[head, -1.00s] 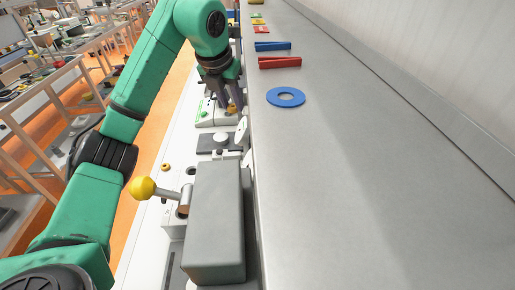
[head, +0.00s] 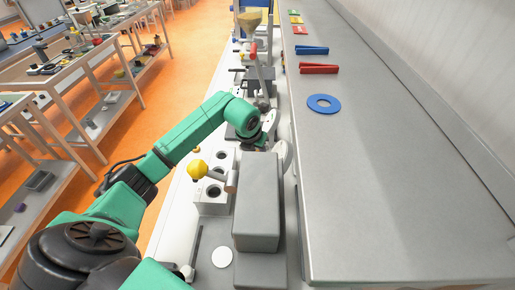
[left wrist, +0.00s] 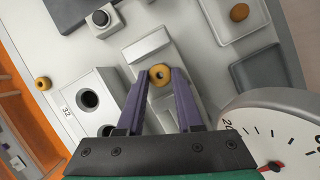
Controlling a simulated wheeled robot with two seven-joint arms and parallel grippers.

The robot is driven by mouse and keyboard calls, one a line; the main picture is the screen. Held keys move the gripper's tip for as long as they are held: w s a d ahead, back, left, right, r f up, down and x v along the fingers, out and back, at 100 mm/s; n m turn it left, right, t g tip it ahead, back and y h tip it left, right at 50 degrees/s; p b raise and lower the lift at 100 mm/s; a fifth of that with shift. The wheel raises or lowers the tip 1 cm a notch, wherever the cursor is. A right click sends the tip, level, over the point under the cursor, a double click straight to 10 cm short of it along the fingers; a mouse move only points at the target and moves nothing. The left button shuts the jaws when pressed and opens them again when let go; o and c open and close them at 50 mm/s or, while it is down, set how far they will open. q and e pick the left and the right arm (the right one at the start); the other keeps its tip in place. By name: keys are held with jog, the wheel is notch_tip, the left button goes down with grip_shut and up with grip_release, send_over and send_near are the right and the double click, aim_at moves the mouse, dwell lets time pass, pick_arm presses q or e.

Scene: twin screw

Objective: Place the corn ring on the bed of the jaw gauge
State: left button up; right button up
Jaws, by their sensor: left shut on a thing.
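My left gripper (left wrist: 160,90) is shut on a small yellow-orange corn ring (left wrist: 160,74), held between its purple fingertips in the left wrist view. The fingers point down over a pale grey stepped block (left wrist: 150,46), which looks like the bed of the jaw gauge. I cannot tell whether the ring touches it. A round white dial (left wrist: 280,135) with a red pointer stands right of the gripper. In the head view the dial (head: 283,155) shows nearly edge-on, and my wrist hides most of the gripper and the ring. My right gripper is not in view.
A white block with round holes (left wrist: 88,98) stands left of the gripper. In the head view a large grey block (head: 257,200) and a yellow-knobbed lever (head: 197,170) stand nearer.

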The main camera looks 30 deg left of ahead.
pick_arm(q)
jog(key=shift+w+f, duration=0.1)
jog(key=o, duration=0.9)
jog(key=shift+r, duration=0.2)
jog(key=b+v, duration=0.3)
jog(key=v, duration=0.8)
jog(key=shift+r, duration=0.4)
